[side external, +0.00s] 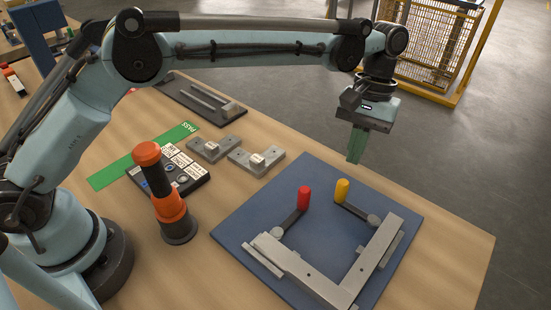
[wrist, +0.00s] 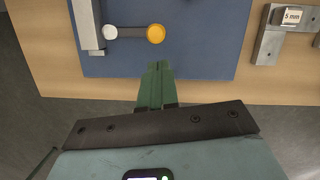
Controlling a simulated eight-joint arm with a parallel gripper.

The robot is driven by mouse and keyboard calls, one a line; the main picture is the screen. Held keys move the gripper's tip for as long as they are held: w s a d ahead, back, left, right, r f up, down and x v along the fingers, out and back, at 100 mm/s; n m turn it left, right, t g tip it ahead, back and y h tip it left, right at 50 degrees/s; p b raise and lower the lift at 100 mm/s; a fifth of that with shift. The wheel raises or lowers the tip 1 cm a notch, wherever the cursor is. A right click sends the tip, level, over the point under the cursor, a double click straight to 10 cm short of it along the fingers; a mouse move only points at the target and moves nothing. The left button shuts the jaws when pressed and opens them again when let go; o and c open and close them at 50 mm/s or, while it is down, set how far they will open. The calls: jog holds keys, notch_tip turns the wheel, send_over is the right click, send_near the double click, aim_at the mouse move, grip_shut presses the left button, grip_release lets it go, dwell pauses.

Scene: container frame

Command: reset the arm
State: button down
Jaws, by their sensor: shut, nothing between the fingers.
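My gripper (side external: 356,145) hangs from my arm above the far edge of the blue mat (side external: 240,218), with its green fingers pointing down. The fingers are shut together with nothing between them. In the wrist view my gripper (wrist: 157,68) also shows closed and empty, just off the mat (wrist: 200,50). The yellow-topped lever (side external: 342,189) stands on the mat below and left of my fingers, apart from them; its yellow end (wrist: 156,34) also shows in the wrist view. A red-handled lever (side external: 304,197) stands beside it.
A grey metal frame (side external: 372,262) sits on the mat. Left of the mat are two metal blocks (side external: 216,148) (side external: 256,161), a black button panel (side external: 185,176), an orange-and-black post (side external: 171,205) and a green PASS strip (side external: 112,172). A yellow cage (side external: 437,45) stands behind on the floor.

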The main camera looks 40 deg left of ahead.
jog(key=s+a+r+t, duration=0.2)
jog(key=a+r, duration=0.3)
jog(key=a, duration=0.2)
jog(key=s+a+r+t, duration=0.2)
jog(key=a+r+t, duration=0.1)
jog(key=a+r, duration=0.3)
jog(key=s+a+f+m+t, duration=0.2)
jog(key=s+a+f+t, duration=0.3)
jog(key=s+a, duration=0.6)
jog(key=shift+s+a+f+y, duration=0.3)
jog(key=shift+s+a+f, duration=0.15)
jog(key=shift+f, duration=0.45)
